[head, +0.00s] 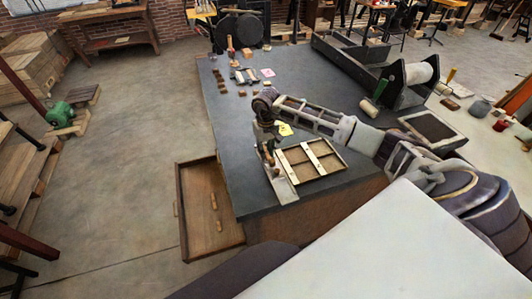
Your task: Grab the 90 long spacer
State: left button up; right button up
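My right gripper (267,153) hangs pointing down over the dark table top, just left of a wooden frame. It is small and dark here, and I cannot tell whether its fingers are open or hold anything. No label marks a 90 long spacer, so I cannot tell which piece it is. The shallow frame (311,177) holds light bars and lies near the table's front edge. Small brown wooden pieces (213,201) lie in the open drawer (235,238). Several small brown blocks (222,90) lie at the table's far left. My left gripper is out of view.
A grey metal strip (282,188) lies left of the frame on the table (240,180). Yellow paper (285,129) lies behind the frame. A press with a pale roller (419,72) stands at the back right. The left middle of the table is clear.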

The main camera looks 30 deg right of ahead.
jog(key=shift+f, duration=0.2)
dwell(0.3)
grip_shut()
jog(key=shift+r, duration=0.15)
notch_tip(320, 180, up, 10)
jog(key=b, duration=0.2)
dwell(0.6)
dwell(0.4)
